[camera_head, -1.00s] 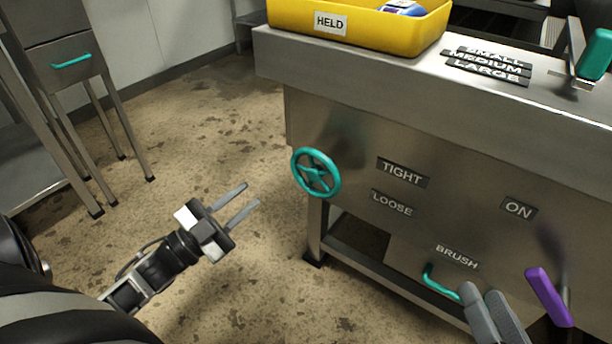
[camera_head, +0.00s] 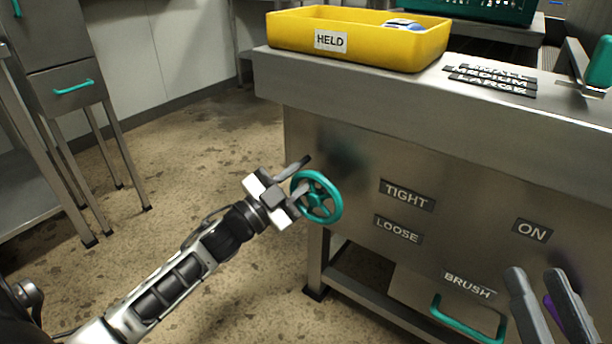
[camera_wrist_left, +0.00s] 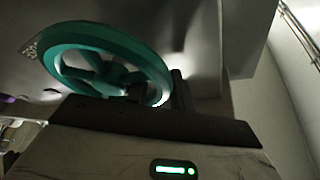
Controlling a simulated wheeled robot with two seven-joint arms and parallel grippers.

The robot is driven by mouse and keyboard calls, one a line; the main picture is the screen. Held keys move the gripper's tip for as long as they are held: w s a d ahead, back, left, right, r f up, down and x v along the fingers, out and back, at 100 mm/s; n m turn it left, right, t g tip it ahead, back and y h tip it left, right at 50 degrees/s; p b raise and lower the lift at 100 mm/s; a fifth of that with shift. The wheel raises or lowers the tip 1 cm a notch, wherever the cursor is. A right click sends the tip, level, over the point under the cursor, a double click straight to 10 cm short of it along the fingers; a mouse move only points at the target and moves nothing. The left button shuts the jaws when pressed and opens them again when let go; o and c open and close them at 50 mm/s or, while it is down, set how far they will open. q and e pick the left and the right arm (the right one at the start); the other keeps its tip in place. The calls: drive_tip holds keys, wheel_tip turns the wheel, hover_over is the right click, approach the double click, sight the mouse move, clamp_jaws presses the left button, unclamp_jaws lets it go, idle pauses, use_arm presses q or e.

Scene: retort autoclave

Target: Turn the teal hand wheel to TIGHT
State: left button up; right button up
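The teal hand wheel (camera_head: 333,204) is on the left part of the steel cabinet front, left of the TIGHT label (camera_head: 407,195) and LOOSE label (camera_head: 398,229). My left gripper (camera_head: 304,176) is at the wheel's left rim, with its fingers apart, one near the top of the rim and one lower. Whether they touch it I cannot tell. The wheel (camera_wrist_left: 110,36) fills the upper left of the left wrist view, close to the gripper. My right gripper (camera_head: 538,285) is at the lower right, fingers apart, with nothing visibly held.
A yellow HELD bin (camera_head: 385,52) stands on the steel counter (camera_head: 400,92). Below are an ON label (camera_head: 532,231) and a BRUSH drawer with a teal handle (camera_head: 465,322). A purple handle (camera_head: 553,312) shows behind the right fingers.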

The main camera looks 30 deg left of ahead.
use_arm(q)
drive_tip(key=shift+w+r, duration=0.1)
drive_tip(key=shift+w, duration=0.15)
drive_tip(key=shift+d, duration=0.1)
clamp_jaws()
drive_tip(key=shift+r, duration=0.1)
